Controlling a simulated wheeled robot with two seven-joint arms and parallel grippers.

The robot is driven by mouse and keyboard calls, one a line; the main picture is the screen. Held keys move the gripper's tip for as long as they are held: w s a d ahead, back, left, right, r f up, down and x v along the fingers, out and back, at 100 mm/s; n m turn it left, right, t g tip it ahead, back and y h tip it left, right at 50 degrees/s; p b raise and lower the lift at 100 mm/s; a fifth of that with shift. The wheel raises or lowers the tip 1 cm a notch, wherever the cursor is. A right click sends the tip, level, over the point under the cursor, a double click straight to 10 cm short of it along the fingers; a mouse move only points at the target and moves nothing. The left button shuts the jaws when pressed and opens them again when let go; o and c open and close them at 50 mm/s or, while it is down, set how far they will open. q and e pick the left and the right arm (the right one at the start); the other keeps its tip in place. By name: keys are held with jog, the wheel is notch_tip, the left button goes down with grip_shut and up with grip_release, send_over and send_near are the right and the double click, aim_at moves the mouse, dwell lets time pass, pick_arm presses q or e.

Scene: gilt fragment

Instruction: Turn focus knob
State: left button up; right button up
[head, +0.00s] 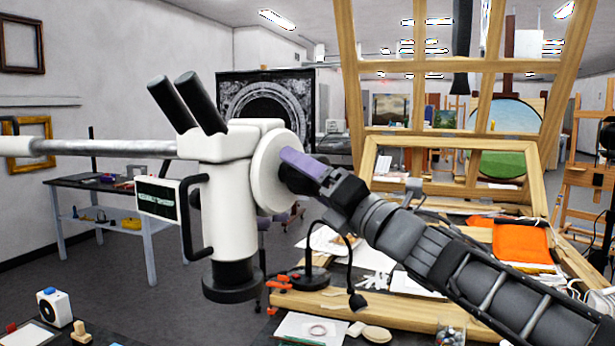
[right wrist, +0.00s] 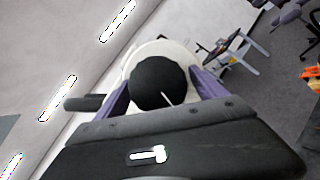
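A white microscope (head: 230,215) with two black eyepieces (head: 187,103) hangs on a horizontal boom (head: 100,147) in the head view. On its right side is a white disc (head: 268,190) with a black focus knob. My right gripper (head: 300,168) reaches the knob from the right, its purple fingers close to the disc. In the right wrist view the round black focus knob (right wrist: 158,82), with a thin white line, sits between the two purple fingers (right wrist: 163,92), which appear to press on its sides. My left gripper does not show.
A small screen (head: 157,198) and a black handle (head: 188,215) are on the microscope's left. Below right, a workbench holds a black lamp (head: 318,250), papers and an orange cloth (head: 521,242). A wooden easel frame (head: 445,200) stands behind my right arm.

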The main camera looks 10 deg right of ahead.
jog(key=b+v, duration=0.1)
jog(key=v, duration=0.7)
jog(key=shift+b, duration=0.35)
jog(key=shift+w, duration=0.1)
dwell(1.2)
